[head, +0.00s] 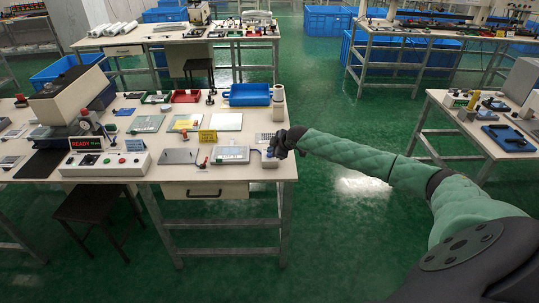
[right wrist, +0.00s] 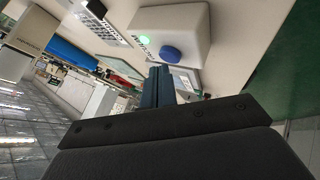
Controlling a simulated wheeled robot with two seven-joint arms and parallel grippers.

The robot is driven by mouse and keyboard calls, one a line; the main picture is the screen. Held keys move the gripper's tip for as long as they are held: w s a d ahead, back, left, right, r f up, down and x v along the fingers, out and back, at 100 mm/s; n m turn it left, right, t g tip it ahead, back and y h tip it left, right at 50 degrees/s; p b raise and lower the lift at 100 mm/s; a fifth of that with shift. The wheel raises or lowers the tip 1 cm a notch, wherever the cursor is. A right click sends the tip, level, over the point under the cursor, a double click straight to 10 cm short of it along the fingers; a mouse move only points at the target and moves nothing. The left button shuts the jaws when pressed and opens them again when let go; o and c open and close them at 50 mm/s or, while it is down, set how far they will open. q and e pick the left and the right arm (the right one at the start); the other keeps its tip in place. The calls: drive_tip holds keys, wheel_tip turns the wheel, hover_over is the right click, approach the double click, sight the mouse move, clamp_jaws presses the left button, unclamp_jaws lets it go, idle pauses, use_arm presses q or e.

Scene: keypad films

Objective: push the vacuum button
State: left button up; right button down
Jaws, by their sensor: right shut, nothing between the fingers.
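The vacuum button is a round blue cap (right wrist: 171,54) on a small white box (right wrist: 190,25), with a lit green spot and a "VACUUM" label beside it in the right wrist view. In the head view the box (head: 269,163) sits at the right front corner of the near table, partly hidden by my right gripper. My right gripper (head: 272,151) is shut and empty, right at the box. In the right wrist view its fingertips (right wrist: 160,70) are close beside the blue cap; I cannot tell whether they touch. My left gripper is not in view.
The near table (head: 232,187) also holds a control panel with a red READY display (head: 85,143), a flat grey device (head: 230,155), a keypad (head: 264,138), a white cylinder (head: 278,94) and a blue tray (head: 247,95).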

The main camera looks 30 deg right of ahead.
drive_tip(key=shift+f, duration=0.2)
idle(0.4)
drive_tip(key=shift+f, duration=0.2)
drive_tip(key=shift+r+p, duration=0.4)
idle(0.5)
drive_tip(key=shift+r, duration=0.2)
drive_tip(key=shift+r+p, duration=2)
drive_tip(key=shift+r, duration=0.85)
